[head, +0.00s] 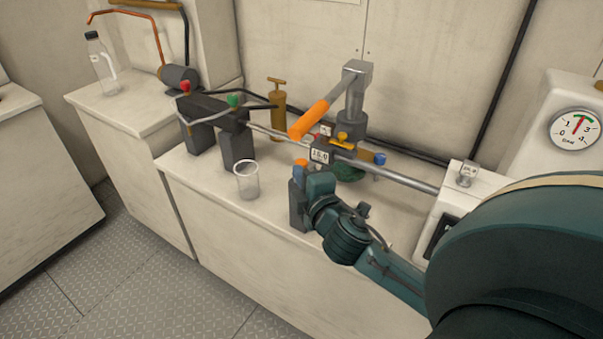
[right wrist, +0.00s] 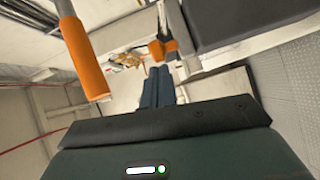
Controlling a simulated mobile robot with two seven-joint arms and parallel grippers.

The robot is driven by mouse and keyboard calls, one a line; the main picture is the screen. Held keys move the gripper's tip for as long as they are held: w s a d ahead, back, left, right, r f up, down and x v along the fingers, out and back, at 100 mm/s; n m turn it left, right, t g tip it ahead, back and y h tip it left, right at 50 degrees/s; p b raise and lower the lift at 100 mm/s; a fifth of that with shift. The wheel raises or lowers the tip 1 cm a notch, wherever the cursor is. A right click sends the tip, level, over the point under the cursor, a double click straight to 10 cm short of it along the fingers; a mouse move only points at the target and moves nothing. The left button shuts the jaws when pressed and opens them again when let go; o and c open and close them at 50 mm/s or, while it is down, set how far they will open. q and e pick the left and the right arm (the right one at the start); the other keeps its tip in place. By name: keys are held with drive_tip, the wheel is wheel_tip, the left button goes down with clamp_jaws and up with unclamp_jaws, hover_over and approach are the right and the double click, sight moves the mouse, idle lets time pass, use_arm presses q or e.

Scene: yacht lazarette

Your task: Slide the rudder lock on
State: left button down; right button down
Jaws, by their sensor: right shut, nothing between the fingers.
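I cannot tell for certain which part is the rudder lock. A small yellow piece (head: 343,140) sits on the dark block around the steel rod (head: 395,180), below a lever with an orange handle (head: 315,119). The yellow piece also shows in the right wrist view (right wrist: 126,60). A dark post (head: 298,205) with an orange top (head: 301,162) stands at the counter's front edge. My right gripper (head: 318,184) is beside this post, its fingers shut and empty. The wrist view shows the fingers (right wrist: 158,84) together, pointing toward a small orange part (right wrist: 157,49). My left gripper is out of view.
A clear cup (head: 247,181) stands on the counter left of the post. A brass pump (head: 278,105) stands at the back, and a pressure gauge (head: 575,129) is at right. The counter's front is mostly clear.

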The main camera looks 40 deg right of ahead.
sight(311, 165)
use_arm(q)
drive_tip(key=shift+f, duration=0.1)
use_arm(e)
drive_tip(key=shift+w+d, duration=0.1)
drive_tip(key=shift+d, duration=0.1)
drive_tip(key=d, duration=0.1)
drive_tip(key=w+d+p, duration=0.1)
drive_tip(key=d, duration=0.1)
drive_tip(key=shift+w, duration=0.15)
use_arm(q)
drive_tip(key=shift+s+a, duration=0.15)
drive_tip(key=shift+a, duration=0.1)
use_arm(e)
drive_tip(key=shift+d, duration=0.1)
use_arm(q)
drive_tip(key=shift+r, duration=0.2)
